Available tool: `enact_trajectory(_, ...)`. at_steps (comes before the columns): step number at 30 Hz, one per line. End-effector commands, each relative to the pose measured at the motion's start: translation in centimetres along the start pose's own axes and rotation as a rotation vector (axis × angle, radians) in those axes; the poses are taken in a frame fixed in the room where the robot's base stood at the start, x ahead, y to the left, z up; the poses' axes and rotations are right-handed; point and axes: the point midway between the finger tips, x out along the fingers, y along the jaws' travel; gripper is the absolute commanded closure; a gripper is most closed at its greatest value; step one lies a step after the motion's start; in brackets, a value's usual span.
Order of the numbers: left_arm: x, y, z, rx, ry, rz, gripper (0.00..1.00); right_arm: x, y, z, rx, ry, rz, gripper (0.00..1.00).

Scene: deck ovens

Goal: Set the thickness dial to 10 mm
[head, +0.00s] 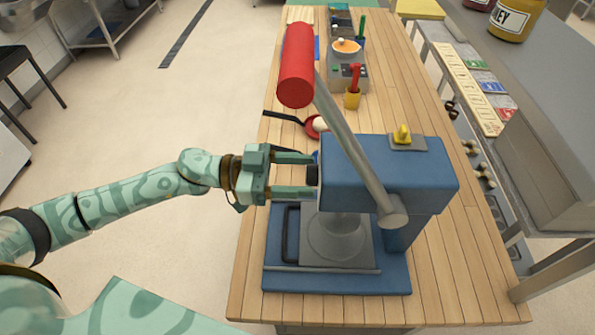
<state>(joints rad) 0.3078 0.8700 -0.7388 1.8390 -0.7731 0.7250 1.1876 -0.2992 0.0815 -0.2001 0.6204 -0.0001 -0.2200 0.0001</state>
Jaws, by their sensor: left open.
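A blue press (385,165) stands on the wooden table, with a grey round plate (338,236) under its head. A long grey lever (350,150) with a red grip (296,66) leans up and away to the left. A black knob (312,175) sticks out of the left side of the head. A yellow knob (402,135) sits on a grey plate on top. I cannot read a scale on either knob. My left gripper (308,175) is open, its fingers at the press's left side, beyond and nearer than the black knob; contact is unclear. My right gripper is out of view.
Behind the press on the wooden table (410,85) lie a red pan (312,126) with a dark handle, a yellow cup (352,98) and a grey unit (348,75) with an orange bowl. A grey counter runs along the right. The lever crosses above the head.

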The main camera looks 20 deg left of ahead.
Motion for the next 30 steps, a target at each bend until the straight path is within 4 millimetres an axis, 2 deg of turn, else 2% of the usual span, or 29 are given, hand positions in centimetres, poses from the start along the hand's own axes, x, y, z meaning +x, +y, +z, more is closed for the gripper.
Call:
enact_trajectory(2,-0.03,-0.01,0.01,0.000,0.000,0.000,0.46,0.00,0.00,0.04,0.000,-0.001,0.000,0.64)
enact_trajectory(6,-0.05,-0.01,0.00,0.000,0.000,0.000,0.85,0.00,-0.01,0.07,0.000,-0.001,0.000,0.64)
enact_trajectory(7,-0.05,-0.01,0.00,0.000,0.000,0.000,0.87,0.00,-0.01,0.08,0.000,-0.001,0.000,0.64)
enact_trajectory(19,-0.07,-0.02,-0.04,0.057,0.000,0.000,0.87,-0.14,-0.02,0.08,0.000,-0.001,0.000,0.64)
enact_trajectory(30,-0.07,-0.03,-0.05,0.334,0.000,0.000,0.87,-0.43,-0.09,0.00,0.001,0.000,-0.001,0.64)
